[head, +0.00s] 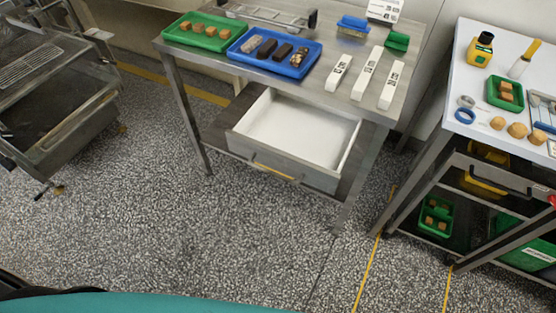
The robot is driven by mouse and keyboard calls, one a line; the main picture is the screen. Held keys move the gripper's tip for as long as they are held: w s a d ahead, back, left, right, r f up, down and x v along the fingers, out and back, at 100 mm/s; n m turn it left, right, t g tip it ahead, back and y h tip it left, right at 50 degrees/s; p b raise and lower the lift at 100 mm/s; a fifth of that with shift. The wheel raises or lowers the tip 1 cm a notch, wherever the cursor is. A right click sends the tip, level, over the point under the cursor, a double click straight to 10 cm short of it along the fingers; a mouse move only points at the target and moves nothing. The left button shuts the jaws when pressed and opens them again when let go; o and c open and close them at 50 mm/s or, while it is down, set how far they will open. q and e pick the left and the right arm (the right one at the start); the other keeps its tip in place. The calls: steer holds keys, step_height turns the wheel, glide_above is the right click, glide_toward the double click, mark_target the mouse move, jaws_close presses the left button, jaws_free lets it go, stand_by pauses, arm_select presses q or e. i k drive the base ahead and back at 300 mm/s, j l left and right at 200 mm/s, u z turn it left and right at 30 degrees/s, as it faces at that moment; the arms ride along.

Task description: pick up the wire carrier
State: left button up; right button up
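A long wire frame, which looks like the wire carrier (268,13), lies along the back of the steel table, behind the green and blue trays. It has thin metal rods and a dark end piece at its right end. Its left end is close to the top edge of the picture. Neither of my grippers is in the head view.
The steel table (330,100) also holds a green tray (178,36), a blue tray (250,62), white labelled blocks and brushes. Its drawer (290,130) stands open toward me. A machine (60,110) stands left, a loaded cart (470,85) right. Speckled floor (220,230) before the table is clear.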

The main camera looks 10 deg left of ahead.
mark_target(5, 87)
steer(key=u, duration=2.45)
steer(key=i+u, duration=0.1)
steer(key=u, duration=1.2)
steer(key=l+u, duration=0.15)
steer(key=u, duration=1.15)
steer(key=l+u, duration=0.1)
steer(key=u, duration=0.6)
steer(key=l+u, duration=0.1)
steer(key=u, duration=1.2)
steer(key=k+u, duration=0.1)
steer(key=u, duration=0.4)
steer(key=k+l+u, duration=0.1)
steer(key=u, duration=0.35)
steer(key=k+z, duration=0.25)
steer(key=k+j+z, duration=0.1)
steer(key=z, duration=0.3)
steer(key=k+z, duration=0.2)
steer(key=z, duration=0.25)
steer(key=k+z, duration=0.15)
steer(key=z, duration=0.25)
steer(key=k+l+z, duration=0.1)
steer(key=z, duration=0.3)
